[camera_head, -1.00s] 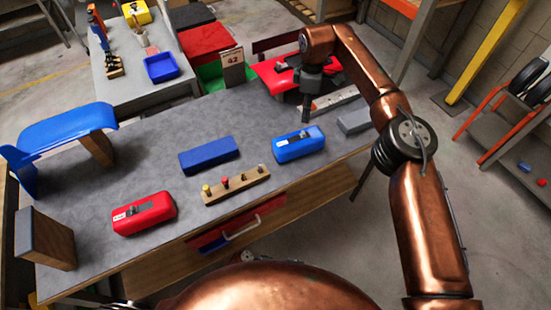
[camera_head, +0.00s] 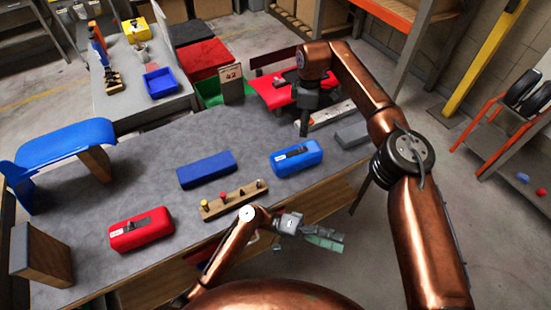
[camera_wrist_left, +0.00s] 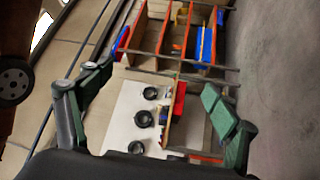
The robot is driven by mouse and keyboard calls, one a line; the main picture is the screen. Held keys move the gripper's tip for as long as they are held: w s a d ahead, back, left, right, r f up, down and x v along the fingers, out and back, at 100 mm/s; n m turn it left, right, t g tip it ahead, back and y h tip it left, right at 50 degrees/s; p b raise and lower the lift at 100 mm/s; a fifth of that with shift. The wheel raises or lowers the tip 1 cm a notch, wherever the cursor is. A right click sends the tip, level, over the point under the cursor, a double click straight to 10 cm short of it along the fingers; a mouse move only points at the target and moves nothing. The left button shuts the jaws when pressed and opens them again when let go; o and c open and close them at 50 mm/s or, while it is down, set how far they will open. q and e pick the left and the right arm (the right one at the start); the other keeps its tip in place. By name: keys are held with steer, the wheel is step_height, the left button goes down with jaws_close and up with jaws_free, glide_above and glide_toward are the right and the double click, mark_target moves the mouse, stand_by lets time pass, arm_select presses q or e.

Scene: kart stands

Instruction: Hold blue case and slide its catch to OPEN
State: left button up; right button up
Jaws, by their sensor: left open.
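The blue case (camera_head: 308,160) lies on the grey bench top near its right front edge. A dark catch on a pale label shows on its top; its lettering is too small to read. My left gripper (camera_head: 327,240), with green finger pads, is open and empty in front of the bench, apart from the case. Its open fingers also show in the left wrist view (camera_wrist_left: 160,108). My right gripper (camera_head: 304,124) points down beyond the case, near the bench's back right. It touches nothing I can make out, and its fingers are too small to read.
A red case (camera_head: 142,236), a plain blue block (camera_head: 207,168) and a wooden peg strip (camera_head: 232,203) lie on the bench. A grey block (camera_head: 351,134) sits at its right end. A blue ramp-like piece (camera_head: 62,146) stands left. Bare bench top lies between them.

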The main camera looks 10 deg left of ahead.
arm_select(q)
steer(key=w+a+f+m+t+y, duration=0.1)
steer(key=w+a+f+t, duration=0.15)
steer(key=w, duration=0.45)
step_height(320, 180, up, 8)
steer(key=m+t+y, duration=0.5)
steer(key=m+t, duration=0.1)
steer(key=t, duration=0.4)
glide_above(279, 158)
steer(key=w, duration=0.1)
steer(key=shift+f, duration=0.2)
steer(key=f, duration=0.1)
steer(key=a+f+y, duration=0.1)
steer(key=shift+w+a+f+t, duration=0.15)
steer(key=shift+a+f+t, duration=0.1)
steer(key=shift+a+f, duration=0.05)
steer(key=shift+g, duration=0.4)
steer(key=f, duration=0.1)
steer(key=s+f, duration=0.1)
steer(key=f, duration=0.1)
steer(key=s+f, duration=0.1)
steer(key=shift+d+f, duration=0.15)
steer(key=shift+d, duration=0.15)
steer(key=shift+w+d+f, duration=0.1)
steer(key=shift+d+f, duration=0.1)
steer(key=shift+d, duration=0.05)
steer(key=shift+x, duration=3.55)
steer(key=shift+a+f, duration=0.1)
steer(key=shift+c, duration=0.4)
